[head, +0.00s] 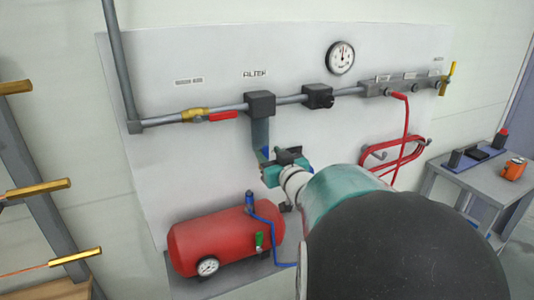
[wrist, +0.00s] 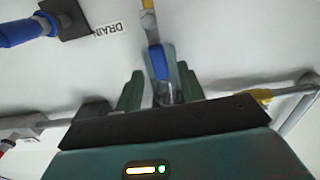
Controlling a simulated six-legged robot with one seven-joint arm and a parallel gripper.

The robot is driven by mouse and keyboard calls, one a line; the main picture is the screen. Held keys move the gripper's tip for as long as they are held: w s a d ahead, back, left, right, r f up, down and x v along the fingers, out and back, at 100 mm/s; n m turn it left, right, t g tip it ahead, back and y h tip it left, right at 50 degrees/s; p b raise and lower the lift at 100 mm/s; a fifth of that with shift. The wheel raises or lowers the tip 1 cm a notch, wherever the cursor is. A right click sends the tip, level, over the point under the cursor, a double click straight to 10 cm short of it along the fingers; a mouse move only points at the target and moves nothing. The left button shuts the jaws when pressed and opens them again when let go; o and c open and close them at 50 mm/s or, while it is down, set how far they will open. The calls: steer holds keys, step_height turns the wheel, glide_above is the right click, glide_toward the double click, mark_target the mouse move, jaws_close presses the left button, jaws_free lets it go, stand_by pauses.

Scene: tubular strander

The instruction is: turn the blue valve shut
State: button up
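A blue lever (wrist: 158,62) stands in front of a clear bowl in the wrist view, with its long side upright in the picture. In the head view a bit of blue (head: 265,153) shows at the foot of the filter bowl, beside my gripper (head: 285,160), which partly hides it. In the wrist view my gripper (wrist: 160,84) has its green fingers spread on either side of the lever and bowl. A gap shows at the left finger. The right finger is close to the bowl; contact cannot be told.
A filter block (head: 260,103) sits on the wall pipe, near a red-handled yellow valve (head: 222,116). A red tank (head: 225,240) with another blue fitting (head: 249,201) stands below. Red hoses (head: 402,150) hang right. A DRAIN label (wrist: 108,29) is near the lever.

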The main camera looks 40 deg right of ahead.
steer(key=shift+w+f, duration=0.15)
steer(key=shift+w, duration=0.3)
steer(key=shift+s, duration=0.15)
steer(key=shift+c, duration=0.7)
jaws_close()
